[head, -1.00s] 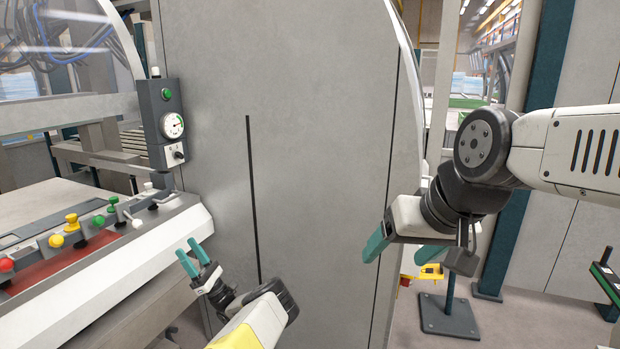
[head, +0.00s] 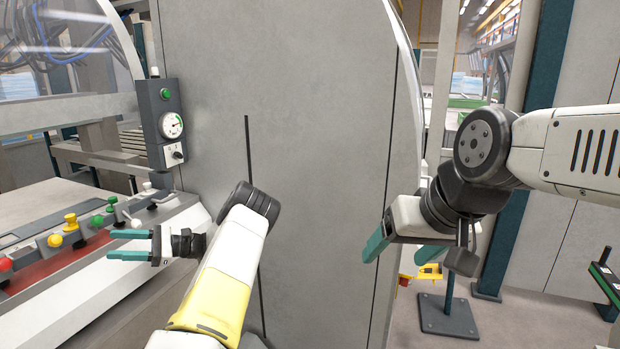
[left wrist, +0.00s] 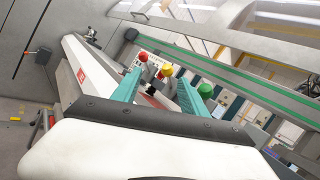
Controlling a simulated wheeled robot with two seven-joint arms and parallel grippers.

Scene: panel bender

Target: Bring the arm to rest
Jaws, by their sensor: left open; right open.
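My left gripper (head: 128,245) is open and empty in the head view. Its teal fingers point left, in front of the sloped control panel (head: 150,262). In the left wrist view the two fingers (left wrist: 160,92) stand apart, with the panel's red, yellow and green knobs showing between and beside them. I cannot tell the exact gap between the fingers and the panel. My right gripper (head: 405,248) is open and empty at the right of the head view, its teal fingers pointing down and left in front of the grey cabinet's right edge.
The panel carries a yellow knob (head: 71,222), a red knob (head: 6,264) and green buttons. A control box with a gauge (head: 171,125) stands above it. A large grey cabinet (head: 320,90) fills the middle. A post on a base plate (head: 447,315) stands at the lower right.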

